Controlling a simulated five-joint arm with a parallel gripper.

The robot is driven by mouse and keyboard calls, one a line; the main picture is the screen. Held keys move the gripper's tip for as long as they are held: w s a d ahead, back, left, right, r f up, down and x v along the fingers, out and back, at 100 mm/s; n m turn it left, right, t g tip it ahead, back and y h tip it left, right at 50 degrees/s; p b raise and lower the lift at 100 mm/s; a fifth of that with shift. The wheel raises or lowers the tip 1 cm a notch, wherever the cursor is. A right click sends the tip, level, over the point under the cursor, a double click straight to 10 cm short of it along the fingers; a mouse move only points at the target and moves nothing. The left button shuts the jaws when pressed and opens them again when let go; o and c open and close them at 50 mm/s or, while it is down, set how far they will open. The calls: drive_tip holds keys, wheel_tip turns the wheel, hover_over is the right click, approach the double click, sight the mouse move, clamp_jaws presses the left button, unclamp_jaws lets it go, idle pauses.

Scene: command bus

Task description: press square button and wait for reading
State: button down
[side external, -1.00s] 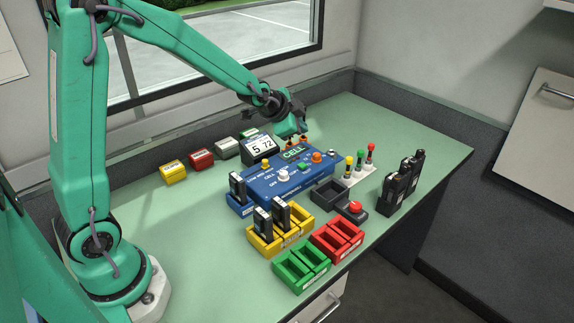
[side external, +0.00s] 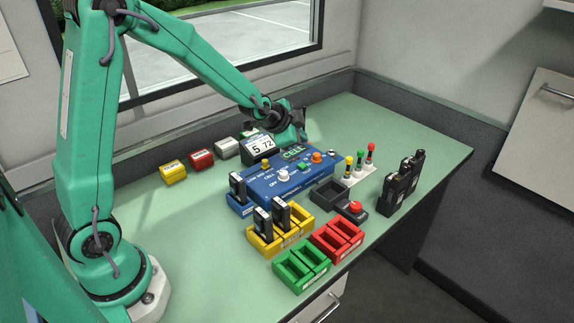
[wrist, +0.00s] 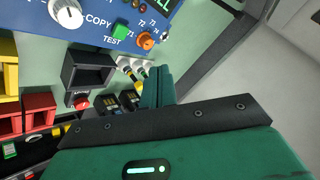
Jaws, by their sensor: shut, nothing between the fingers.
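The square button (side external: 302,166) is green and sits on the front part of the blue panel (side external: 268,187). In the wrist view the square button (wrist: 119,30) is beside the word TEST, next to an orange round knob (wrist: 145,41). My gripper (side external: 298,138) is shut and empty, low over the back of the panel by the CELL screen (side external: 291,154), which it partly covers. The green fingers also show in the wrist view (wrist: 157,84), to the right of the button and apart from it.
Yellow (side external: 262,246), red and green bins stand in front.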

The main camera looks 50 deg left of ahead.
drive_tip(key=shift+f, duration=3)
drive_tip(key=shift+f, duration=0.75)
idle(0.9)
drive_tip(key=shift+r, duration=0.75)
drive_tip(key=shift+r, duration=2.5)
